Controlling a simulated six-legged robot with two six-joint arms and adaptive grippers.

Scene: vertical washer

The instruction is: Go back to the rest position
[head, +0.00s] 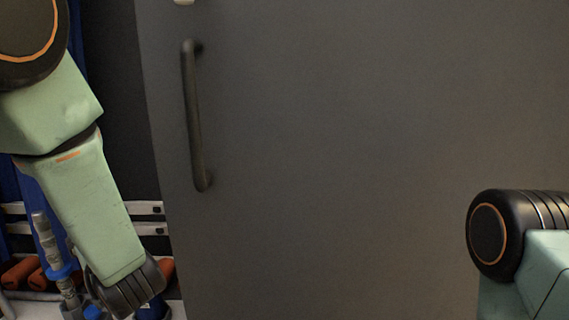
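A large dark grey door (350,150) fills most of the head view and looks shut. A dark vertical bar handle (194,115) is fixed near its left edge. My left arm comes in from the upper left and bends down in front of the area left of the door, apart from the handle in the picture.
Left of the door are white horizontal rails (150,229), a grey and blue pipe fitting (50,245) and orange cylindrical parts (20,272), partly behind my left arm. A small white piece (184,2) sits at the top of the door. The door front between my arms is clear.

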